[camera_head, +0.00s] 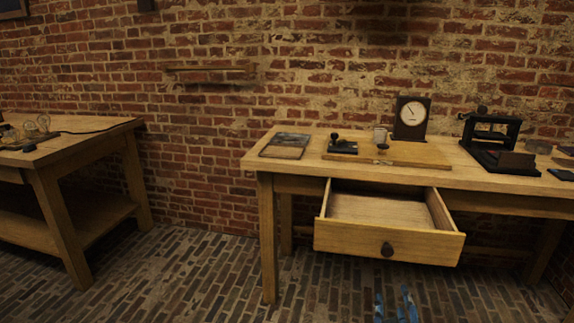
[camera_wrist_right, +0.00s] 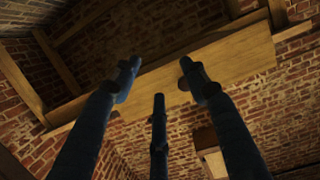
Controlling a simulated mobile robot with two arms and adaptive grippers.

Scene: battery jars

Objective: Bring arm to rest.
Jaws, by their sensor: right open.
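My right gripper (camera_head: 396,304) shows at the bottom edge of the head view, as blue fingers in front of and below the open drawer. In the right wrist view my right gripper (camera_wrist_right: 160,76) has three dark fingers spread apart with nothing between them. Beyond the fingers are wooden beams and a wooden board against brick. My left gripper is not in view.
A wooden table (camera_head: 470,172) has an empty drawer (camera_head: 350,240) pulled out at its front. On top are a clock (camera_head: 411,118), a black press (camera_head: 490,140), a wooden board (camera_head: 425,153) and a book (camera_head: 286,146). Another workbench (camera_head: 75,145) stands left. Brick floor between is clear.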

